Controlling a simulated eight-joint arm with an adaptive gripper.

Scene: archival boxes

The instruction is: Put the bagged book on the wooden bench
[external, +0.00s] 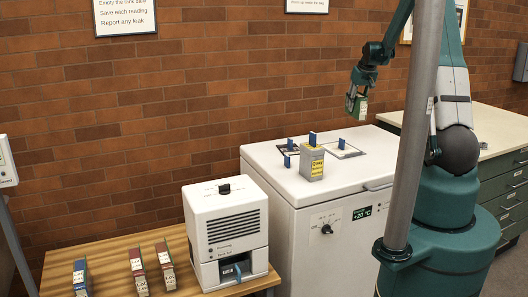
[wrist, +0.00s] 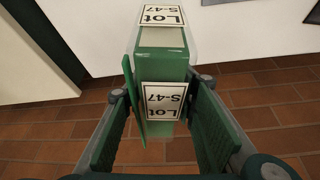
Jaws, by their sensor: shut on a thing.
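The bagged book is green with white "Lot S-47" labels and a clear cover, seen in the wrist view (wrist: 161,66). My gripper (wrist: 165,112) is shut on it, with one green finger pad on each side. In the external view the held book (external: 361,108) hangs in the air above the right part of the white chest freezer, near the brick wall. The wooden bench (external: 113,257) is at the lower left, well away from my gripper. Its front edge and left end are partly cut off.
On the bench stand a blue-spined book (external: 80,277), two red-spined books (external: 138,272) (external: 165,266) and a white machine (external: 228,231). The freezer (external: 310,222) carries a grey-yellow block (external: 311,163) and blue-handled lids. A grey pole (external: 415,130) stands in front of my arm. Bare bench shows between the books.

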